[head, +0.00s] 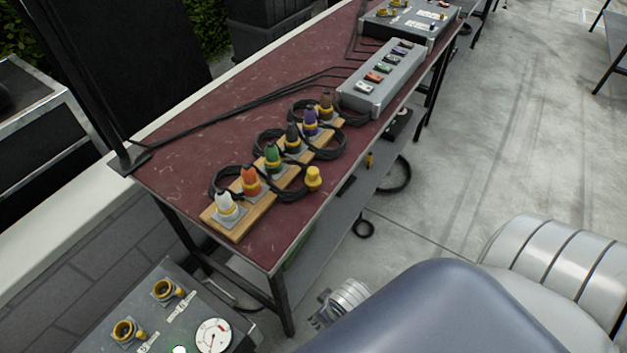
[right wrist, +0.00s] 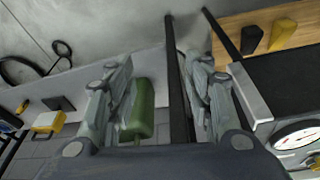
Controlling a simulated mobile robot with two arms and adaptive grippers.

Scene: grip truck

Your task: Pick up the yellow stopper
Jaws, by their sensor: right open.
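The yellow stopper (head: 313,178) stands on the red tabletop (head: 262,250) near its front edge in the head view. It is just right of a wooden board (head: 218,229) that holds a row of coloured plugs. My right gripper (head: 318,312) is low beside the table's near leg, below the tabletop and well apart from the stopper. In the right wrist view its two fingers (right wrist: 163,85) are spread, with a dark leg and a green object (right wrist: 140,108) seen beyond them. I cannot make out the stopper there. My left gripper is not in view.
Black cable loops (head: 334,145) lie around the plugs, close to the stopper. A grey switch box (head: 385,75) stands farther back. A grey panel with a gauge (head: 212,336) is at the lower left. A shelf (head: 345,210) runs under the table.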

